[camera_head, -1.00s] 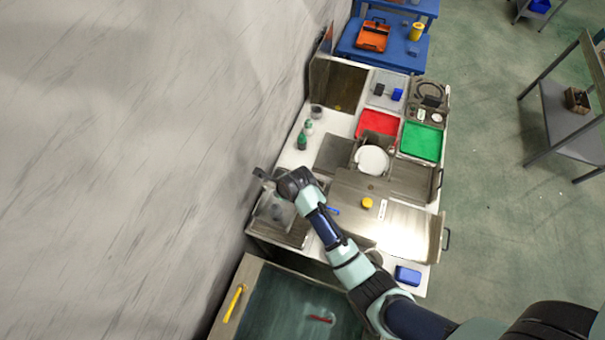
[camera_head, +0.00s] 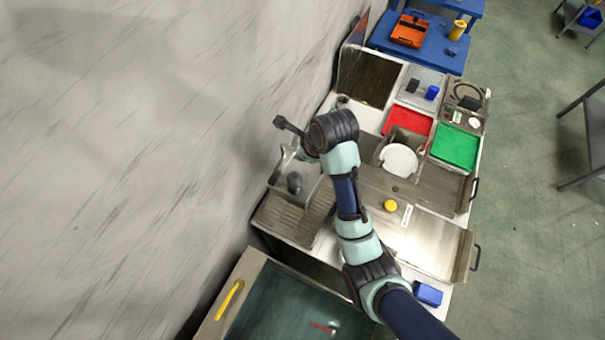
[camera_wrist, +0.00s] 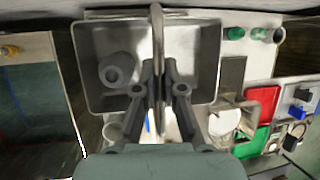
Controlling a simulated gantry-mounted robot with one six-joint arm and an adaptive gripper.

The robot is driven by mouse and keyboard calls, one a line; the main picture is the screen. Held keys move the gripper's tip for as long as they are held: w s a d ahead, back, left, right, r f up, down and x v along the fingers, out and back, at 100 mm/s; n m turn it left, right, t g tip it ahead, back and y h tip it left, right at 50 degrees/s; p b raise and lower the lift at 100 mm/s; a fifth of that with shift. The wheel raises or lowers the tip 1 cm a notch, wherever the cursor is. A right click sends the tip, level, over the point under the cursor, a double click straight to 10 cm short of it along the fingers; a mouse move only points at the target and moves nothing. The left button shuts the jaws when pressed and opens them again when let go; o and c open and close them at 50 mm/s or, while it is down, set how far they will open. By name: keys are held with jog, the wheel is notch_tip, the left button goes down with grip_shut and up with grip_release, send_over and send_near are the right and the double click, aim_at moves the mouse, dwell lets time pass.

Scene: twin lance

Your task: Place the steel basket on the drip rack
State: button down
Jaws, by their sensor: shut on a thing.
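The steel basket (camera_wrist: 205,85) is a grey rectangular tub with an upright arched handle (camera_wrist: 157,35). In the wrist view my gripper (camera_wrist: 159,75) is shut on that handle. A dark grey round piece (camera_wrist: 117,68) lies inside the basket at left. In the head view the basket (camera_head: 308,183) hangs left of my arm, near the wall, and my wrist hides part of it. The drip rack (camera_head: 290,218), a ribbed metal tray, shows just below the basket in the picture. Whether the basket overlaps its far edge is unclear.
A teal-bottomed sink (camera_head: 275,300) lies in front of the rack. A white plate (camera_head: 399,160), red tray (camera_head: 409,119), green tray (camera_head: 455,147) and yellow puck (camera_head: 390,205) are to the right. The wall (camera_head: 150,150) runs close along the left.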

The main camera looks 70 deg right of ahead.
aim_at(307, 182)
notch_tip(307, 182, down, 19)
jog(key=b, duration=0.2)
jog(key=shift+f, duration=0.2)
jog(key=c, duration=1.3)
grip_release()
jog(key=p+v, duration=0.2)
jog(key=v, duration=1)
jog(key=shift+a, duration=0.1)
jog(key=shift+w, duration=0.1)
